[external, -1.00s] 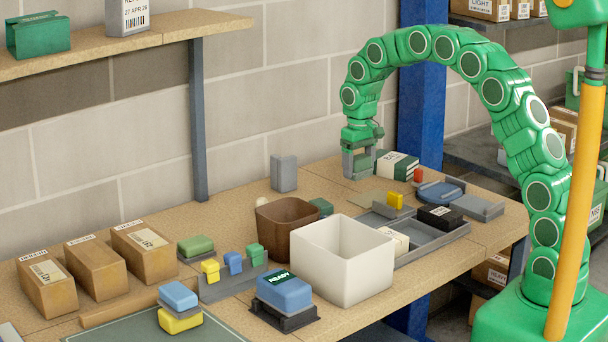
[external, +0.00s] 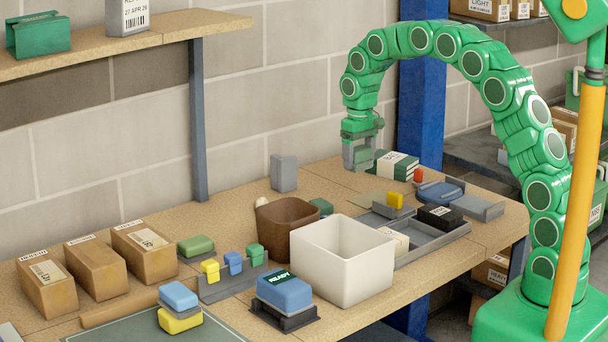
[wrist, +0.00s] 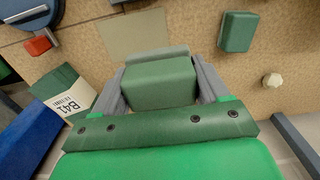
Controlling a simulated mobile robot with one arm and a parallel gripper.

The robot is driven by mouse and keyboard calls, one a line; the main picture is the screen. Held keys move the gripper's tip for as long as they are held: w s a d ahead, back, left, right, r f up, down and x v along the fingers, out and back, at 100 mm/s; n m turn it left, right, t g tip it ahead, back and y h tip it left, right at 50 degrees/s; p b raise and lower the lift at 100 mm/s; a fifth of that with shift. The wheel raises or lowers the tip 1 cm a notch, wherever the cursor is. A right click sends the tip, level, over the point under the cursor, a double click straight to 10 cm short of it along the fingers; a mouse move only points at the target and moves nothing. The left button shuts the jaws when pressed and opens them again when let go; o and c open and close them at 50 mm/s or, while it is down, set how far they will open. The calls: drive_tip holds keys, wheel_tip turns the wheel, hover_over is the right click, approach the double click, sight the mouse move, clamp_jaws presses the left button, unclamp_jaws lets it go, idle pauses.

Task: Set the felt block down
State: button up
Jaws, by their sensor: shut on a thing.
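My gripper (external: 359,163) hangs above the far part of the workbench, beside the green-and-white box marked B41. In the wrist view my gripper (wrist: 160,88) is shut on a green block (wrist: 158,82), which I take to be the felt block. The block sits between the two grey fingers, with a paler grey-green strip along its far edge. In the external view the fingers mostly hide it. The exact gap between block and bench is hard to tell.
The B41 box (wrist: 66,95) stands close to my gripper. A flat tan square (wrist: 135,33) lies ahead, with a dark green block (wrist: 238,32) and pale knob (wrist: 272,80) to the right. A brown bin (external: 287,224) and white bin (external: 341,272) stand nearer the front.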

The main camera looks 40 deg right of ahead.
sight(358, 148)
wheel_tip(358, 148, up, 6)
drive_tip(key=shift+w+a+f, duration=0.1)
drive_tip(key=shift+a+f, duration=0.05)
drive_tip(key=a, duration=2)
drive_tip(key=s+a+f, duration=0.1)
drive_tip(key=s+a, duration=0.3)
drive_tip(key=a, duration=0.9)
drive_tip(key=s+a+f, duration=0.1)
drive_tip(key=s+a, duration=0.4)
drive_tip(key=a, duration=0.8)
drive_tip(key=shift+w+d+f, duration=0.1)
drive_tip(key=shift+f, duration=3.3)
drive_tip(key=shift+w+d+f, duration=0.1)
drive_tip(key=shift+f, duration=3.25)
drive_tip(key=o, duration=1.1)
drive_tip(key=shift+f, duration=0.1)
